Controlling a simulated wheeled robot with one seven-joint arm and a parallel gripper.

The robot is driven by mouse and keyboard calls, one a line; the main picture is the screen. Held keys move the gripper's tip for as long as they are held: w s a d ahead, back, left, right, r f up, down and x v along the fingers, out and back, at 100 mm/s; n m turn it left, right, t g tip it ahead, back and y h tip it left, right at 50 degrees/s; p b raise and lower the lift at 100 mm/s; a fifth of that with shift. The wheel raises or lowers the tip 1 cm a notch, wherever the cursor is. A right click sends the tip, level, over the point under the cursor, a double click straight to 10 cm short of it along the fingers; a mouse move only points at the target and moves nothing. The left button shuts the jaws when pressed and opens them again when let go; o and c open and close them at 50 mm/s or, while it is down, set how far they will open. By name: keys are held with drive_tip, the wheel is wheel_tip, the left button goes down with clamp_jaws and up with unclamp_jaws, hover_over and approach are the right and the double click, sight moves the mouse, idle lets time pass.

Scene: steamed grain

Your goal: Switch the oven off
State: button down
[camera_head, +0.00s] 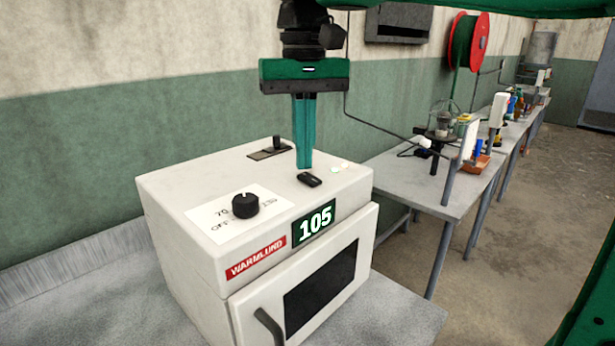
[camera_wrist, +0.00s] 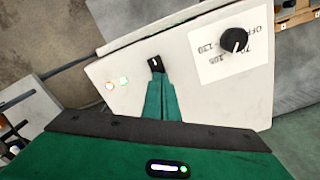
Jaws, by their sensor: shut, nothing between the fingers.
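The oven (camera_head: 190,190) is a white box with a red WARMLUND label, a green 105 plate and a shut front door (camera_head: 320,285). On its top is a small black switch (camera_head: 309,180), which also shows in the wrist view (camera_wrist: 155,64). A black round knob (camera_head: 245,205) sits on a white dial card marked OFF, 70 and 130; it also shows in the wrist view (camera_wrist: 234,41). My gripper (camera_head: 304,165) is shut and empty, pointing down at the oven top, its tips right by the switch. I cannot tell whether they touch it.
A black lever on a plate (camera_head: 268,149) stands behind my fingers. A grey table (camera_head: 430,185) with lab items stands to the right.

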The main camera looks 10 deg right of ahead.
sight(305, 175)
drive_tip(key=shift+f, duration=0.7)
idle(0.5)
wheel_tip(305, 175, up, 7)
idle(1.0)
